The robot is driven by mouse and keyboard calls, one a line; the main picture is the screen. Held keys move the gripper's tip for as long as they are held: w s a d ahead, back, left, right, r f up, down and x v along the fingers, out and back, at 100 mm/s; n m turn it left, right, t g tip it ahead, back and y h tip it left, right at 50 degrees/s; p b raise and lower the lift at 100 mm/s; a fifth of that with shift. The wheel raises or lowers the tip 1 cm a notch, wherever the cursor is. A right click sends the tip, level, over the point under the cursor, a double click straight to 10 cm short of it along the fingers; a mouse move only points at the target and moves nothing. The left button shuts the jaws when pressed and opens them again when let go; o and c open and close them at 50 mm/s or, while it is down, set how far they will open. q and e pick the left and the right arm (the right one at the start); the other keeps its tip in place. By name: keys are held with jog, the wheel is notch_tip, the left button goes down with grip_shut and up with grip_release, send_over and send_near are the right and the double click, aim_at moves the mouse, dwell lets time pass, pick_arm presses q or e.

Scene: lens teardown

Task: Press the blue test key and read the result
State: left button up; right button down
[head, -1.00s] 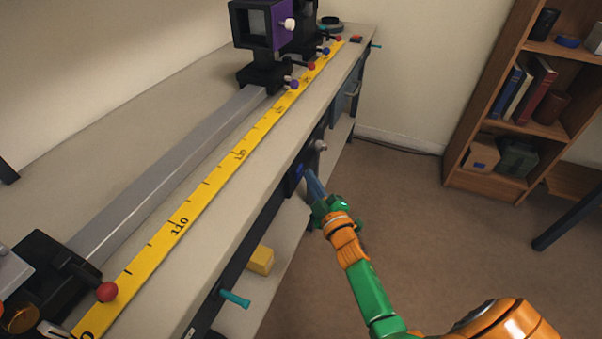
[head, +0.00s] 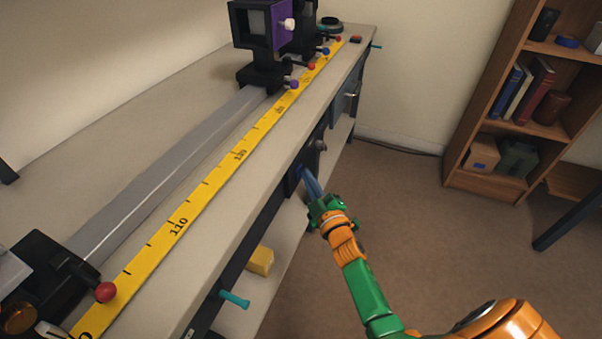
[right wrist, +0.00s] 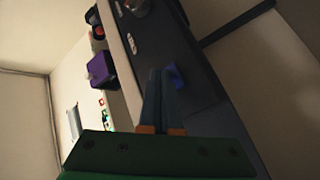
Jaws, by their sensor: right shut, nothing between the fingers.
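The blue test key (right wrist: 173,77) is on the dark front panel of the bench, in the right wrist view just beside my right fingertips (right wrist: 162,72). In the head view my right gripper (head: 306,172) reaches the bench's front face from the right. Its blue-grey fingers are together with nothing between them. The fingertips are at or very near the key, and I cannot tell whether they touch it. In the head view the key is mostly hidden by the fingers. My left gripper is not in view.
A round knob-like part (head: 320,145) sits on the panel beyond the gripper. The benchtop (head: 262,148) carries a yellow scale (head: 205,190), a grey rail (head: 160,165) and a purple-faced holder (head: 262,25). A yellow block (head: 260,261) lies below. The floor to the right is clear.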

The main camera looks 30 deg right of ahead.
jog(key=shift+s+d, duration=0.45)
jog(key=shift+s, duration=0.15)
jog(key=shift+p, duration=0.3)
jog(key=s+d+p, duration=0.1)
jog(key=s+d, duration=0.2)
jog(key=shift+s+d, duration=0.15)
jog(key=shift+s, duration=0.25)
